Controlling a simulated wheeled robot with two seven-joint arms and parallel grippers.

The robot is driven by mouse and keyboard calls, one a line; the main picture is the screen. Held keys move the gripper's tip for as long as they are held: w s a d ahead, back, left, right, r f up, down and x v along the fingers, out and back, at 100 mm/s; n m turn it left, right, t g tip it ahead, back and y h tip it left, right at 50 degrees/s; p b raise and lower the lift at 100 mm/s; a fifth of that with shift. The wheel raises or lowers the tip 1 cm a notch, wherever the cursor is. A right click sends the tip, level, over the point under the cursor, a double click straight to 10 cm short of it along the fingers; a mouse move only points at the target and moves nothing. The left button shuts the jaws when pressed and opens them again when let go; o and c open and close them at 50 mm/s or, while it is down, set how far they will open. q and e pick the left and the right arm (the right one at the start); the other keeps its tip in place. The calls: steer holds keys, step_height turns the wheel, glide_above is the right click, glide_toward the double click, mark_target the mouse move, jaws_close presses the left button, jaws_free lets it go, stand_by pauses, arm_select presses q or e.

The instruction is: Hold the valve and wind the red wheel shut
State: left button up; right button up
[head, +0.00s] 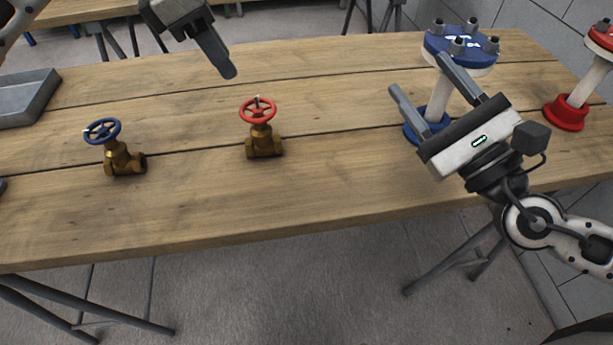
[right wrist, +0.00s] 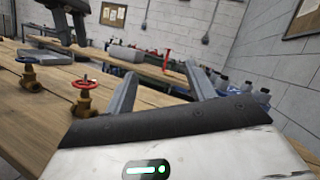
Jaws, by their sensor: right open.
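A brass valve with a red wheel (head: 258,111) stands upright at the middle of the wooden table. It also shows in the right wrist view (right wrist: 86,91). A similar brass valve with a blue wheel (head: 104,131) stands to its left. My left gripper (head: 198,63) is above the table, behind and left of the red-wheel valve, partly cut off by the top edge. Its fingers look apart and empty. My right gripper (head: 417,72) is open and empty, well right of the valve, in front of the blue flanged pipe piece. Neither gripper touches a valve.
A blue flanged pipe piece (head: 439,95) stands partly behind my right gripper. A red flanged piece (head: 567,112) stands at the far right. A grey tray (head: 28,101) lies at the left edge of the wooden table (head: 200,215). The tabletop around the valves is clear.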

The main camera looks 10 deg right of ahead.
steer(key=a+f+m+g+h, duration=0.1)
steer(key=a+f+m+h, duration=0.25)
steer(key=f, duration=0.45)
steer(key=m+g+y, duration=0.2)
steer(key=g, duration=0.1)
glide_toward(256, 125)
steer(key=d+f, duration=0.1)
steer(key=f, duration=0.1)
steer(key=d+f, duration=0.1)
steer(key=f, duration=0.1)
steer(key=shift+s+d+f, duration=0.1)
steer(key=shift+s+d, duration=0.2)
steer(key=shift+s, duration=0.05)
steer(key=shift+w+a, duration=0.1)
steer(key=shift+a, duration=0.2)
steer(key=x, duration=1.5)
steer(key=shift+w+a+r, duration=0.1)
steer(key=shift+w+r, duration=0.15)
steer(key=shift+c, duration=0.3)
jaws_close()
